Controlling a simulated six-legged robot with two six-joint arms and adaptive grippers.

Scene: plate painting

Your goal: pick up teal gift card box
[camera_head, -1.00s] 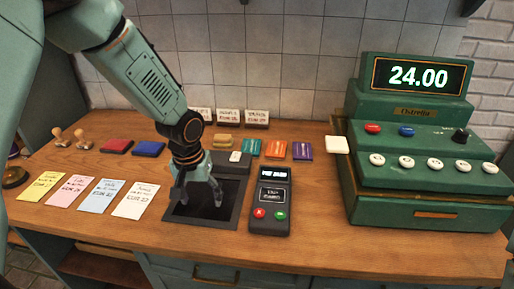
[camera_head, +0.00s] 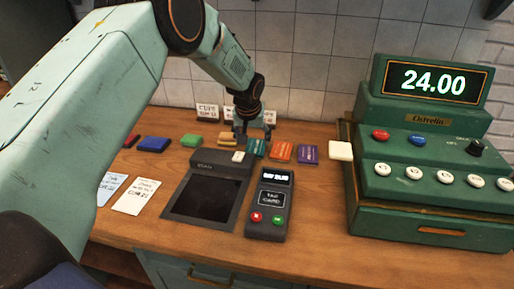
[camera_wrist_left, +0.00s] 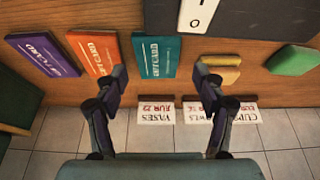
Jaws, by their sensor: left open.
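The teal gift card box (camera_head: 258,148) lies flat on the counter in the back row, partly hidden by my gripper in the head view. My left gripper (camera_head: 254,134) is open and empty above the back row. In the wrist view its two fingers (camera_wrist_left: 159,72) stand apart on either side of the box's near end. Contact cannot be told. My right gripper is not in view.
An orange card box (camera_wrist_left: 94,53) sits close beside the teal one, then a purple one (camera_wrist_left: 43,55). A yellow item (camera_wrist_left: 216,69) and a green box (camera_wrist_left: 293,60) lie on the other side. Label cards (camera_wrist_left: 156,112) stand behind. The green register (camera_head: 425,150) is right.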

